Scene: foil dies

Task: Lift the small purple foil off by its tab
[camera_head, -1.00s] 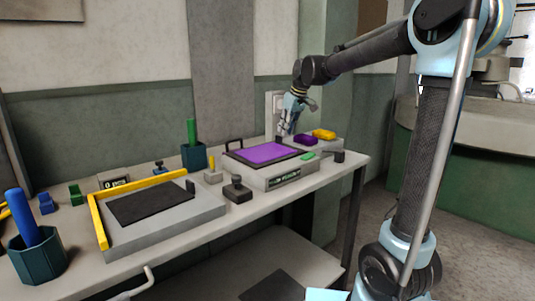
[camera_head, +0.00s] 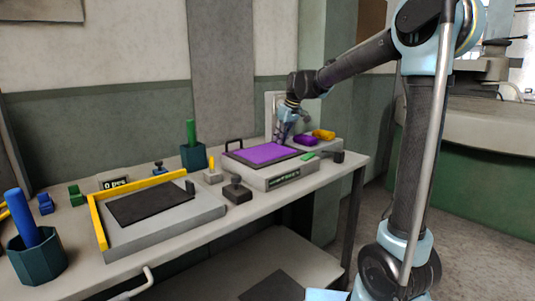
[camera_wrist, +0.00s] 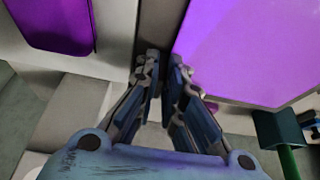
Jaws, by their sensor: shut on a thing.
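A purple foil sheet (camera_head: 262,153) shows over a dark plate on a grey block (camera_head: 285,175) at the right part of the bench. In the wrist view the purple sheet (camera_wrist: 255,45) fills the upper right. My gripper (camera_head: 282,138) is at the far right edge of that sheet, pointing down. In the wrist view my gripper's fingertips (camera_wrist: 162,62) are close together beside the sheet's edge, shut on its tab. The tab itself is hidden between the fingers. I cannot tell whether the sheet is clear of the plate.
A purple piece (camera_head: 305,140) and a yellow piece (camera_head: 324,134) lie on a pale block just right of my gripper.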

